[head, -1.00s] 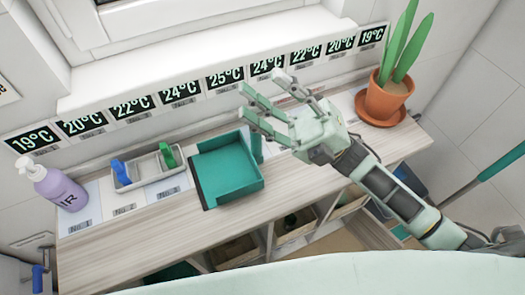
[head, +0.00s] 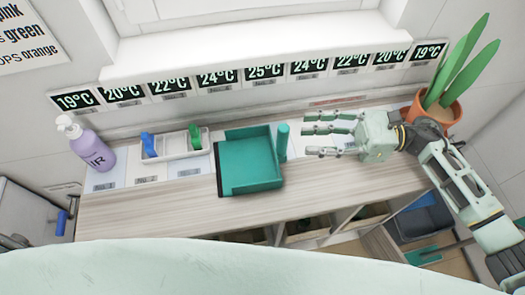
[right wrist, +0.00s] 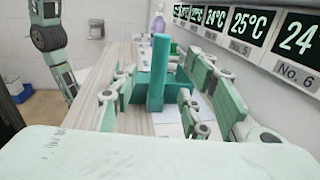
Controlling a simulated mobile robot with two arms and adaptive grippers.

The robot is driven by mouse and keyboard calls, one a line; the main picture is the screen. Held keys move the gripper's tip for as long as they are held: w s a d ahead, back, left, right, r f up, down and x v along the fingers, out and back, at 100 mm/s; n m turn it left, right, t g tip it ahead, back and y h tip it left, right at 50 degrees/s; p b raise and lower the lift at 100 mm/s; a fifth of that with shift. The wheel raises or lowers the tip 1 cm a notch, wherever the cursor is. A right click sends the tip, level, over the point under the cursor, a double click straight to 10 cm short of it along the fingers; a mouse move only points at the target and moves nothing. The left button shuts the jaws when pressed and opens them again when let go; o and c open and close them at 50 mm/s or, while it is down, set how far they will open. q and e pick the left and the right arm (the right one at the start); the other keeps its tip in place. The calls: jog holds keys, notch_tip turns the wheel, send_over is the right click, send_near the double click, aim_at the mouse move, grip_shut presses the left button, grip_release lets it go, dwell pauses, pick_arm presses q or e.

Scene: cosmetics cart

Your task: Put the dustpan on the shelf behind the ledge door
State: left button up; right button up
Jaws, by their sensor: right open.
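The teal dustpan (head: 250,170) lies on the wooden ledge (head: 140,215), with its handle (head: 283,140) at its right side. My right gripper (head: 309,134) is open and empty, just right of the handle, its fingers pointing left towards it. In the right wrist view the handle (right wrist: 157,75) stands between the spread fingers of the right gripper (right wrist: 162,85), with the dustpan's body behind it. I cannot see clear contact. My left gripper is not visible. I cannot make out which part is the ledge door.
A lilac pump bottle (head: 90,147) and a light tray (head: 176,151) with blue and green items stand left of the dustpan. A potted plant (head: 437,105) stands at the right end, close to my right arm. Open compartments (head: 307,229) lie below the ledge.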

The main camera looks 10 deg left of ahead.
aim_at(284, 137)
jog(key=a+p, duration=0.1)
jog(key=a, duration=0.1)
jog(key=a+p, duration=0.1)
jog(key=a, duration=0.1)
jog(key=s+a+p, duration=0.1)
jog(key=a, duration=0.1)
jog(key=shift+a+r, duration=0.25)
jog(key=shift+r, duration=0.1)
jog(key=shift+a+f, duration=0.1)
jog(key=shift+a, duration=0.3)
grip_shut()
